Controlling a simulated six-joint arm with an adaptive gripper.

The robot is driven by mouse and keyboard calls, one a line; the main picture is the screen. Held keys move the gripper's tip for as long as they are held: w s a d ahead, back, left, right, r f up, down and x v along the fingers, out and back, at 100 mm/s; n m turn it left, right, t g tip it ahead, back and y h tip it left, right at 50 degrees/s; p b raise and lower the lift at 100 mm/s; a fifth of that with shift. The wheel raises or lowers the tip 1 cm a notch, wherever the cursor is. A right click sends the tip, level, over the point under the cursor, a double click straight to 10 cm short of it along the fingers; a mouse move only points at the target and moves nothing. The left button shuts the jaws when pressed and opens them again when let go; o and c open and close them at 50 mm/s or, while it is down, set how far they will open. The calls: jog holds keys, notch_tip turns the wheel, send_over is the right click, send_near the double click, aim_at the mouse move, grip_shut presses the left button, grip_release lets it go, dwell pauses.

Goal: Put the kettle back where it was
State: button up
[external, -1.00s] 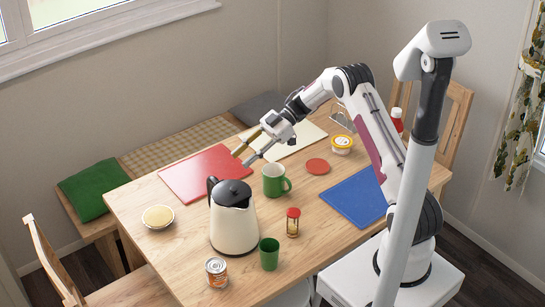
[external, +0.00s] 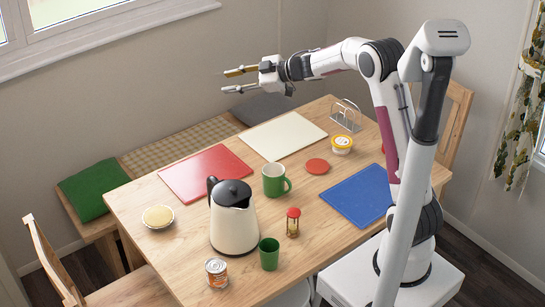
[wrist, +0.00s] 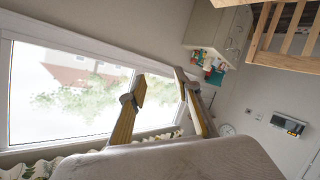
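The kettle (external: 234,222), cream with a black lid, handle and base, stands upright on the wooden table, near its front left part. My gripper (external: 224,80) is raised high above the far side of the table, well away from the kettle. Its two fingers are apart with nothing between them. In the wrist view the fingers (wrist: 156,90) are also spread and empty, facing the window and wall. The kettle is not in the wrist view.
Near the kettle are a green mug (external: 274,181), a green cup (external: 269,255), a hourglass-like timer (external: 293,222), a can (external: 216,272) and a bowl (external: 158,217). Red (external: 205,172), white (external: 283,135) and blue (external: 357,195) boards lie flat. A tub (external: 341,145) stands at the right.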

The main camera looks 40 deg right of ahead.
jog(key=s+d+r+m+t+h, duration=0.1)
jog(key=d+r+m+t+h, duration=0.15)
jog(key=r, duration=0.35)
jog(key=s+d+r+m+g+h, duration=0.1)
jog(key=s+d+r+m+h, duration=0.15)
jog(key=s+d+h, duration=0.4)
jog(key=s+d+r+m+h, duration=0.1)
jog(key=s+d+r+m, duration=0.2)
jog(key=s, duration=0.6)
jog(key=s+a+f+m+g, duration=0.1)
jog(key=s+f, duration=0.3)
jog(key=s, duration=0.6)
jog(key=s+a+f+m+g+y, duration=0.1)
jog(key=s+a+f+m+g, duration=0.1)
jog(key=s, duration=0.8)
jog(key=s+a+f+m+g, duration=0.2)
jog(key=s+a+f+g, duration=0.1)
jog(key=s+f, duration=0.5)
jog(key=s+g, duration=0.1)
jog(key=s, duration=0.2)
jog(key=shift+f+y, duration=0.2)
jog(key=shift+y, duration=0.2)
